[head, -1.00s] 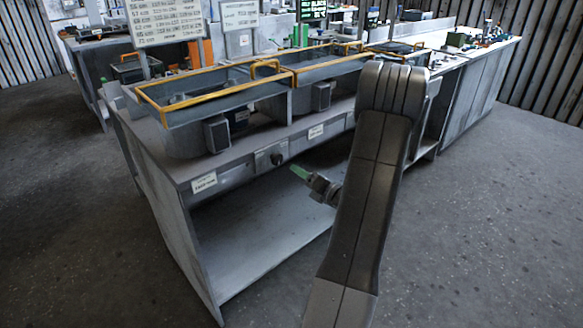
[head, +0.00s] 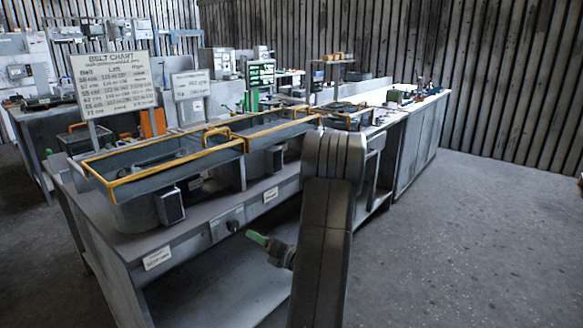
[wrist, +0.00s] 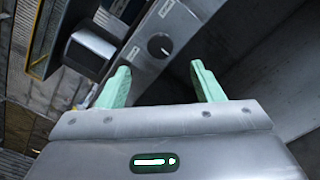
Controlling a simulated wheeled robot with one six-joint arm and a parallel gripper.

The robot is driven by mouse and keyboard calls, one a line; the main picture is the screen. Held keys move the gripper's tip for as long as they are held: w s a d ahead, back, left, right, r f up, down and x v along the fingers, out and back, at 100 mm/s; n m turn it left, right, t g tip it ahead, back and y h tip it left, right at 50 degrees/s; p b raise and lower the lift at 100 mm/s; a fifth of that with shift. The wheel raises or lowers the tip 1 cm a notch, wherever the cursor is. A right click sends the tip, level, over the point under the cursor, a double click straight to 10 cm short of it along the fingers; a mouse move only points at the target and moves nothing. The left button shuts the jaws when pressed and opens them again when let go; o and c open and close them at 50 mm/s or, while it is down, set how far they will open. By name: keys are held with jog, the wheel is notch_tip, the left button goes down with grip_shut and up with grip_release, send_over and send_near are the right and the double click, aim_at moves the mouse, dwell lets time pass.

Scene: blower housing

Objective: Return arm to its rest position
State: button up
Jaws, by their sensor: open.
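My gripper (wrist: 160,88) shows in the wrist view with its two green fingers apart and nothing between them. In the head view my gripper (head: 257,238) shows as a small green tip left of my dark arm, in front of the workbench's front face. The blower housing (head: 135,212) stands on the workbench (head: 95,222), with a yellow-framed tray-like top (head: 165,160). My arm hides part of the bench and the gripper's mount. A dark knob (head: 232,225) on the bench front is just left of the gripper; the knob also shows in the wrist view (wrist: 159,46), beyond the fingers.
A belt chart sign (head: 112,82) and a smaller sign (head: 191,84) stand behind the housings. A second yellow-framed housing (head: 275,133) is farther along the bench. The open shelf (head: 215,290) lies below. The floor (head: 480,230) at right is clear.

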aim_at(236, 225)
jog(key=x, duration=1)
